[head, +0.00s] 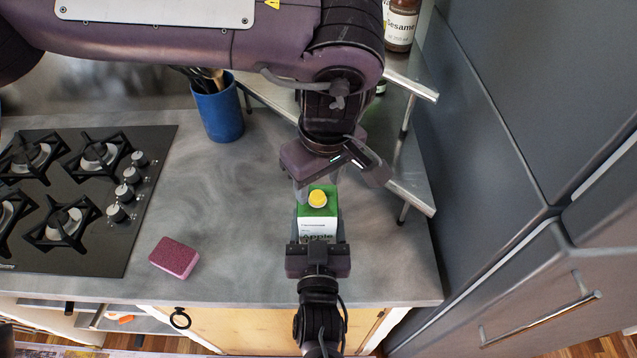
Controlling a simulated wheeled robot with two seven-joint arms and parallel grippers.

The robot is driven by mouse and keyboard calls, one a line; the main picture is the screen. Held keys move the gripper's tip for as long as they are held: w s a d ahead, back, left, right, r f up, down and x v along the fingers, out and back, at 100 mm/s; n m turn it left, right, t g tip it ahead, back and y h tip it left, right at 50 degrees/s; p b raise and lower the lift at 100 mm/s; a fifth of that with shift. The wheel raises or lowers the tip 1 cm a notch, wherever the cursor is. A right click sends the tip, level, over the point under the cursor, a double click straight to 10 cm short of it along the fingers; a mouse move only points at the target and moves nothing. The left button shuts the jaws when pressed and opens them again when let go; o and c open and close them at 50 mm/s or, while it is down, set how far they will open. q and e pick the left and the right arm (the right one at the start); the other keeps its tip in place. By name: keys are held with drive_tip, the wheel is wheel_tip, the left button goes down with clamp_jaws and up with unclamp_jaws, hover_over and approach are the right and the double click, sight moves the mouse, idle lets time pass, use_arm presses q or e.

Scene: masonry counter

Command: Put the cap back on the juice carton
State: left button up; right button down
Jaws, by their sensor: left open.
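The juice carton (317,227) stands upright on the counter, with a green top and a white front lettered "Apple". The yellow cap (317,198) is on the carton's top; I cannot tell whether it is seated or loose. My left gripper (317,187) reaches down from above, just behind the cap. It is open, with its fingers beside the carton's green top and nothing between them that I can make out. My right gripper (318,226) comes from the front edge, with its fingers along both sides of the carton, shut on it. The carton's lower part is hidden.
A black gas hob (75,247) is at the left. A pink sponge (174,257) lies at the front, and a blue utensil pot (218,111) stands at the back. A metal shelf (409,189) with jars (400,27) borders the right. The counter (235,215) left of the carton is clear.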

use_arm(q)
wheel_tip(320, 180, up, 10)
drive_tip(key=s, duration=0.1)
drive_tip(key=shift+d, duration=0.3)
use_arm(e)
drive_tip(key=shift+c, duration=1.2)
unclamp_jaws()
use_arm(q)
drive_tip(key=shift+f+b, duration=1.3)
use_arm(e)
drive_tip(key=s, duration=0.7)
drive_tip(key=shift+s, duration=0.4)
